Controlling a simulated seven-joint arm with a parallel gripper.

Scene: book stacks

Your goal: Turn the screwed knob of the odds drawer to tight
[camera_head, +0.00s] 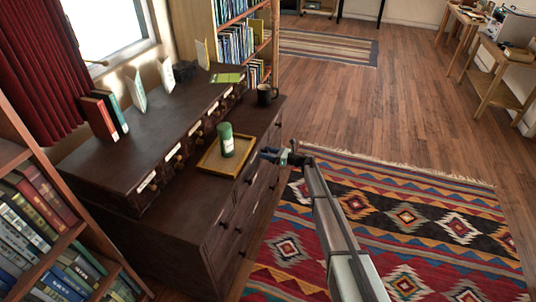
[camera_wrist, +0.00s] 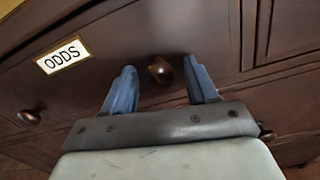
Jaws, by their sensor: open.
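The odds drawer (camera_wrist: 90,85) fills much of the wrist view, a dark brown front with a framed white ODDS label (camera_wrist: 62,57). A round, shiny brown knob (camera_wrist: 160,69) sits to the right of the label. My gripper (camera_wrist: 160,65) is open, its two blue fingers on either side of this knob with visible gaps; no contact shows. In the head view my gripper (camera_head: 268,155) is at the front of the dark chest (camera_head: 190,225), by its upper edge. The odds knob cannot be made out there. Whether the knob is loose or tight cannot be told.
Other knobs show at the lower left (camera_wrist: 30,117) and lower right (camera_wrist: 266,133). A tray (camera_head: 210,165) with a green cylinder (camera_head: 226,140) stands on the chest near my gripper. A dark mug (camera_head: 266,94) stands farther back. The patterned rug (camera_head: 420,215) leaves open floor to the right.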

